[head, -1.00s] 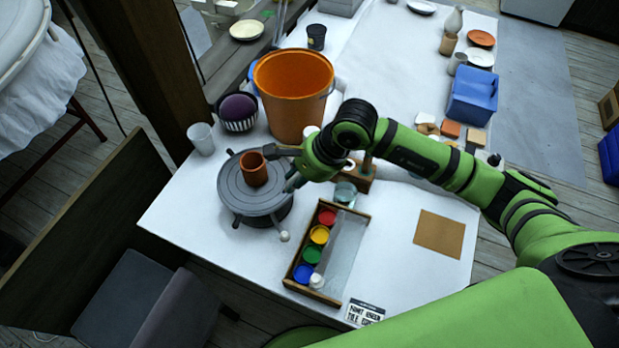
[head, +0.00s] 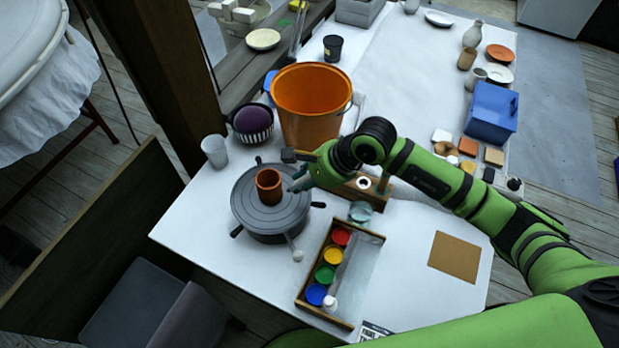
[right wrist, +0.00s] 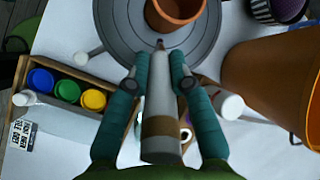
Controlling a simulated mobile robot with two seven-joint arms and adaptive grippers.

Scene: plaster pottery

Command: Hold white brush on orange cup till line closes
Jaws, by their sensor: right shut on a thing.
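The small orange cup (head: 269,186) stands upright on the round grey wheel (head: 246,212). My right gripper (head: 294,172) is just right of the cup in the head view. In the right wrist view, the right gripper (right wrist: 157,84) is shut on the white brush (right wrist: 160,98), which has a brown band and a dark tip. The tip points at the cup (right wrist: 176,10); a small gap seems to show, but contact is hard to judge. My left gripper is out of view.
A large orange bucket (head: 311,105) stands behind my right gripper. A wooden tray with paint pots (head: 333,256) lies in front, near a glass jar (head: 360,211). A pale cup (head: 215,151) and a bowl with a purple ball (head: 253,119) stand behind the wheel. The table's right front is mostly clear.

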